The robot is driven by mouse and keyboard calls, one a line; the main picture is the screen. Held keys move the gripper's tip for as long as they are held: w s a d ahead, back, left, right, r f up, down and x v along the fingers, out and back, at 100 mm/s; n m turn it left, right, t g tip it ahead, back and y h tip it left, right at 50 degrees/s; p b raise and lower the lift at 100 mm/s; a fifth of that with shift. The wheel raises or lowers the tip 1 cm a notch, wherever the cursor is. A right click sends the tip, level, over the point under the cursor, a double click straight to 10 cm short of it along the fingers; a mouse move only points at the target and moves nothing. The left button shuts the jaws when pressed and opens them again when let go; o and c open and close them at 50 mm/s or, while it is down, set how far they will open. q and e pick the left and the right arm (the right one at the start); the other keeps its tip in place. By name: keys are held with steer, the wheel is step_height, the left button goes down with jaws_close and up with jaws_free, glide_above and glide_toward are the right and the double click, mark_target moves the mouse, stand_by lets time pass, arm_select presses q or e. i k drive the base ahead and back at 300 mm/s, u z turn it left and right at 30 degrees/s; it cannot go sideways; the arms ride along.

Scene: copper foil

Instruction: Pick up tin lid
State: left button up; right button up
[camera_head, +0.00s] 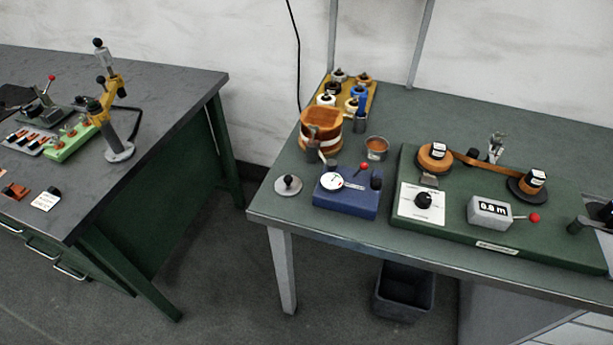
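The tin lid (288,186) looks like a flat round grey disc with a dark knob on top. It lies by itself near the left front corner of the right-hand bench (262,206). A small open round tin (376,149) with copper-brown contents stands behind it and to its right. Neither of my grippers shows in the head view.
A blue device (346,200) with a dial and red-knobbed lever stands right of the lid. A brown banded pot (321,132) stands behind it. A green winding machine (510,233) fills the bench's right. A floor gap separates the left bench (150,72).

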mark_target(286, 185)
steer(key=u, duration=0.15)
steer(key=k, duration=0.3)
steer(key=z, duration=0.6)
steer(key=i, duration=1.15)
steer(key=u, duration=0.35)
